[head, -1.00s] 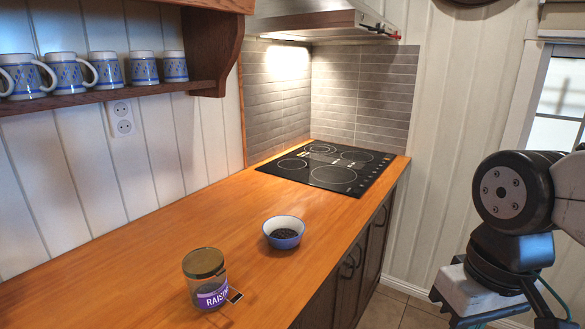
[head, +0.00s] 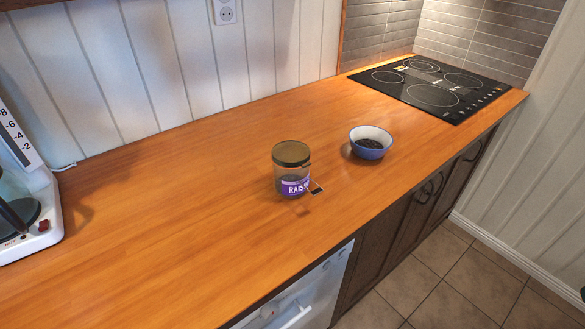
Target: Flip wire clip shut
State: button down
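A glass jar (head: 291,181) with a purple raisin label and a brownish lid (head: 291,152) stands upright on the wooden counter, in the middle of the head view. The lid sits level on the jar. A small flat piece with a dark middle and pale edges (head: 317,188), perhaps the wire clip, shows low at the jar's right side. Whether it is joined to the jar is too small to tell. My gripper is not in view.
A blue-and-white bowl (head: 370,143) with dark contents stands right of the jar. A black cooktop (head: 436,87) lies at the back right. A white appliance (head: 35,215) stands at the left edge. The counter (head: 150,230) left of the jar is clear.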

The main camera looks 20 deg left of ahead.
aim_at(317, 191)
jog(key=u, duration=0.25)
jog(key=k, duration=0.5)
jog(key=u, duration=0.55)
jog(key=k, duration=0.85)
jog(key=u, duration=0.5)
jog(key=i, duration=0.9)
jog(key=z, duration=0.1)
